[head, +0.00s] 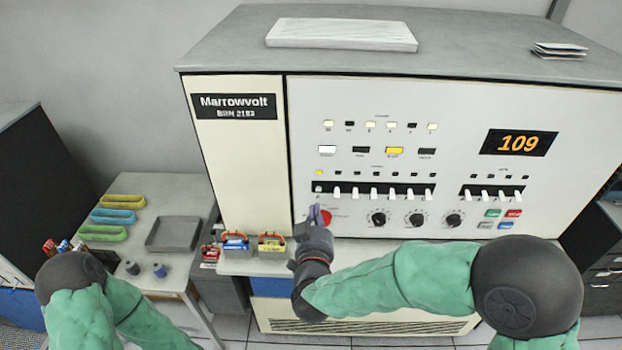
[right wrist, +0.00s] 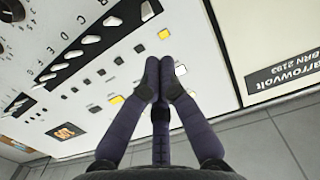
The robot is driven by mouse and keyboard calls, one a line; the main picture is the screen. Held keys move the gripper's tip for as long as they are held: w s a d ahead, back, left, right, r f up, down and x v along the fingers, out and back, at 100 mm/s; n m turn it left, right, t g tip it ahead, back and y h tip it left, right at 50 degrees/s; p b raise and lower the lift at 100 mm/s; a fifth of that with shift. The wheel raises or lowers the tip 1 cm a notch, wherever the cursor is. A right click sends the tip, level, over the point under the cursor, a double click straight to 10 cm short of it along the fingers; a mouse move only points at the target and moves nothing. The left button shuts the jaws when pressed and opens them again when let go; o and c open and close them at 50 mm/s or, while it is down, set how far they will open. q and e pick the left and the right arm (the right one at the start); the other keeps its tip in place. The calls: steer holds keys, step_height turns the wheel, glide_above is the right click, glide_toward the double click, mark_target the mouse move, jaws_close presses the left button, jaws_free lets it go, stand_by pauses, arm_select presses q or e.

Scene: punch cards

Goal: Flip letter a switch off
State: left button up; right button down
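The letter a switch (head: 319,188) is the leftmost white lever in the long black switch row. Its lever sits higher than its neighbours, and the small lamp (head: 319,172) above it glows yellow. In the right wrist view the switch (right wrist: 147,10) shows near the top edge, beyond the fingertips. My right gripper (head: 317,214) is just below the switch, in front of the panel, apart from the lever as far as I can see. In the right wrist view its fingers (right wrist: 160,68) are together and empty. My left gripper is out of view.
A red round button (head: 325,217) lies close behind the right fingers, with black knobs (head: 416,219) to its right. The orange display (head: 518,143) reads 109. A side table (head: 150,187) with coloured trays stands at left.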

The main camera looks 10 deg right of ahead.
mark_target(317, 178)
steer(key=shift+d, duration=0.1)
steer(key=x, duration=1)
steer(key=shift+f, duration=0.1)
stand_by(0.4)
steer(key=shift+s+f+t+h+b, duration=0.35)
steer(key=shift+t+b, duration=0.45)
steer(key=shift+b, duration=2.05)
steer(key=shift+s+f+t+h+b, duration=0.15)
steer(key=shift+f+t+b, duration=0.5)
steer(key=shift+b, duration=2.15)
steer(key=t+b, duration=0.2)
steer(key=b, duration=0.3)
steer(key=f+t+h+b, duration=0.1)
steer(key=t+b, duration=0.1)
steer(key=b, duration=0.4)
steer(key=shift+s+b, duration=0.25)
steer(key=shift+b, duration=0.05)
